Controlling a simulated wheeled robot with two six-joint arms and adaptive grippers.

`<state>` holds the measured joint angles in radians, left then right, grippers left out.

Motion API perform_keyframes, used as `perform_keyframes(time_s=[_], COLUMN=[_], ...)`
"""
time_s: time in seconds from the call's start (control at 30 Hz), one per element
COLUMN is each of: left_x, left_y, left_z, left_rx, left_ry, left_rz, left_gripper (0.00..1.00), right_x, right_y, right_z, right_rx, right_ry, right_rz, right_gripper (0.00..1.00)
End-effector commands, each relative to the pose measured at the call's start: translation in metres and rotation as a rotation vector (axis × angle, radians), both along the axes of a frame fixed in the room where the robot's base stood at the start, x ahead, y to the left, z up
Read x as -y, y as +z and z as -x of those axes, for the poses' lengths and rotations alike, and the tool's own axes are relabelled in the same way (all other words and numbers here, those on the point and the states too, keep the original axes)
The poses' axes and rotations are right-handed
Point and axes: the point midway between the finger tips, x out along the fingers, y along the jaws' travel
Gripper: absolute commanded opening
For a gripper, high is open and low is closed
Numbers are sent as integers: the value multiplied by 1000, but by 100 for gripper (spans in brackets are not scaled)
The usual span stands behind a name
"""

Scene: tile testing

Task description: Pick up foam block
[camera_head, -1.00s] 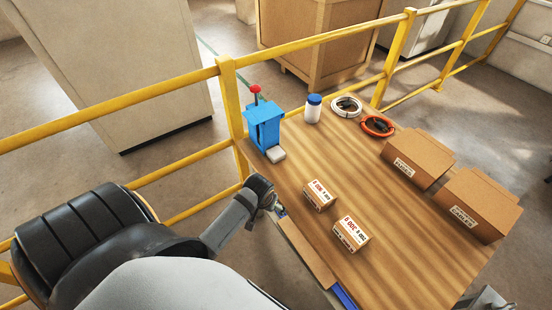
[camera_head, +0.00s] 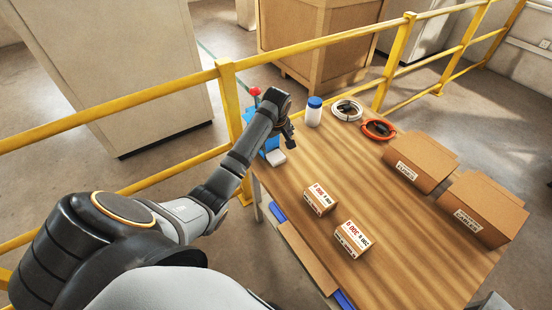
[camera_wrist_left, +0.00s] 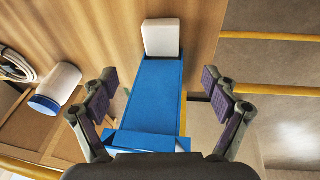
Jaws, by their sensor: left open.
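A small whitish block, which looks like the foam block (camera_head: 276,157), lies at the front foot of the blue press (camera_head: 270,143) on the near left part of the table. In the left wrist view the foam block (camera_wrist_left: 162,37) sits at the far end of the press's blue body (camera_wrist_left: 152,92). My left gripper (camera_head: 289,132) is above the press, next to the block. In the left wrist view its open, empty fingers (camera_wrist_left: 160,84) stand on either side of the blue body, with the block beyond the fingertips. My right gripper is not seen.
A white bottle with a blue lid (camera_head: 313,112), a white cable coil (camera_head: 347,110) and an orange coil (camera_head: 378,129) stand along the back. Two small labelled boxes (camera_head: 319,200) (camera_head: 352,239) and two brown cartons (camera_head: 420,160) (camera_head: 482,208) are on the table (camera_head: 390,225). A yellow railing (camera_head: 310,47) runs behind.

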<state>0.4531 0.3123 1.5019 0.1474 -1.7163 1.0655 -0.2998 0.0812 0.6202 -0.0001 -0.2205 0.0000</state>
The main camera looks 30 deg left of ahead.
Motion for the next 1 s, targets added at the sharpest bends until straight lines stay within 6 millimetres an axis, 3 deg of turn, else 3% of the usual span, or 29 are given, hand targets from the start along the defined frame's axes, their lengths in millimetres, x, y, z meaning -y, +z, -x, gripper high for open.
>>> perform_keyframes(time_s=[0.23, 0.53, 0.8, 1.0], left_x=[-5, -8, -14, -15], left_y=[-39, -56, -98, -102], left_z=[-8, -11, -19, -20], left_rx=[-4, -2, -2, 1], left_ry=[-1, -4, -5, -5], left_rz=[0, 0, -1, -2], left_gripper=[87, 87, 87, 87], right_x=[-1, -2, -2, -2], right_y=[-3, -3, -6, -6], right_z=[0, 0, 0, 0], right_rx=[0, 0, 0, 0], right_ry=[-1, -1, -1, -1], right_rz=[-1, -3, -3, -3], right_gripper=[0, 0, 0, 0])
